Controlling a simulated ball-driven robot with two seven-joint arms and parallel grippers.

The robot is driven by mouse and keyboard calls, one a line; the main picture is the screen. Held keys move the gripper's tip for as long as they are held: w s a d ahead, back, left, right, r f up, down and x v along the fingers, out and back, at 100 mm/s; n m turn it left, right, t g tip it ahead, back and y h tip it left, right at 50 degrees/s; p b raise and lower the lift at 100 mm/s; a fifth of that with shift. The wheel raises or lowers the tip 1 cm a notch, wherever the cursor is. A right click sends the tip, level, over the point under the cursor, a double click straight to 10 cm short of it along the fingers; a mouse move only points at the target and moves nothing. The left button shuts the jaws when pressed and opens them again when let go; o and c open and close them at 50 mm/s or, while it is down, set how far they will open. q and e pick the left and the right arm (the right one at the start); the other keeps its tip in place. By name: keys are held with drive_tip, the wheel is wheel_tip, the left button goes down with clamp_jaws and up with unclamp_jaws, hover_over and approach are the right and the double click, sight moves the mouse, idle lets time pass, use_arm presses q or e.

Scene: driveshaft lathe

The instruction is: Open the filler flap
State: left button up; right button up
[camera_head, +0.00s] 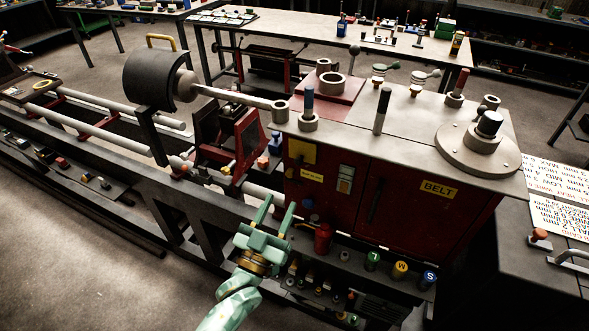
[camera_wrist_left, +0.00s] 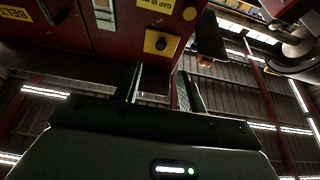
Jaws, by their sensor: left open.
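The red machine headstock (camera_head: 340,205) has a pale grey top (camera_head: 420,115). My left gripper (camera_head: 279,204) is open and empty, low in front of the headstock's left front corner, below the GAP label (camera_head: 312,175). In the left wrist view its fingers (camera_wrist_left: 160,88) point toward the red front, near a yellow plate with a dark knob (camera_wrist_left: 160,43). My right gripper is not in view.
A BELT label (camera_head: 438,189) marks the red front door. Several coloured knobs, including a yellow one (camera_head: 400,269), sit on a low ledge. A dark post (camera_head: 382,110) and a round flange (camera_head: 478,150) rise from the top. Lathe rails (camera_head: 100,107) run left. Workbenches stand behind.

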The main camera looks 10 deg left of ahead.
sight(298, 164)
use_arm(q)
drive_tip(key=x, duration=1)
drive_tip(key=shift+a+f, duration=0.1)
clamp_jaws()
